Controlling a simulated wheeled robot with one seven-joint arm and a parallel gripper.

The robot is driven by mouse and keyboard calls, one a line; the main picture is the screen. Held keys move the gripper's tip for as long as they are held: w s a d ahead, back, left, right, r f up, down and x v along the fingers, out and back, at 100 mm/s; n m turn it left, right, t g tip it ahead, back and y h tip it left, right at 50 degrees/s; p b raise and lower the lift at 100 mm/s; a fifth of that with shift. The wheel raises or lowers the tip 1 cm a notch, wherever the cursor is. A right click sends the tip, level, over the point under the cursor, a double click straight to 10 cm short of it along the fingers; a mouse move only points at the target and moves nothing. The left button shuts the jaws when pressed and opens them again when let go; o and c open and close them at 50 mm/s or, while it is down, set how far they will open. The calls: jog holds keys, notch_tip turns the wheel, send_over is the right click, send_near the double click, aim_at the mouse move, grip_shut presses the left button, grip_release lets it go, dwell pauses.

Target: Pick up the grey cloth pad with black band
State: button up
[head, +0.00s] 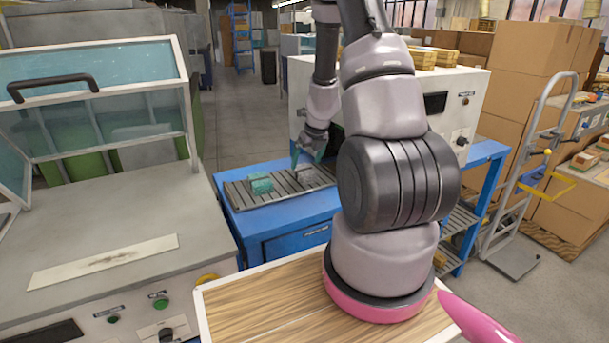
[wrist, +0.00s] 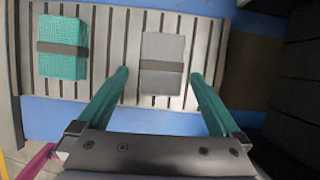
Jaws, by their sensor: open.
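The grey cloth pad with a dark band (wrist: 162,52) lies flat on a slatted grey tray in the wrist view. In the head view the grey pad (head: 305,174) is near the tray's far right part, close to my gripper. My gripper (wrist: 160,80) is open, with its teal fingers on either side of the pad's near end in the picture. I cannot tell how far above the pad they are. A teal pad with a dark band (wrist: 62,48) lies to its left, and it also shows in the head view (head: 261,183).
The slatted tray (head: 240,200) sits on a blue workbench (head: 290,245). A grey machine with a raised clear lid (head: 100,130) stands at left. Boxes and a hand truck (head: 520,190) are at right.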

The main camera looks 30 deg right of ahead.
aim_at(305, 170)
jog(key=shift+d+x, duration=0.2)
jog(key=shift+x, duration=2)
jog(key=shift+f, duration=0.3)
jog(key=c, duration=1.2)
jog(key=shift+r, duration=0.1)
jog(key=shift+s+r, duration=0.15)
jog(key=shift+r, duration=5.05)
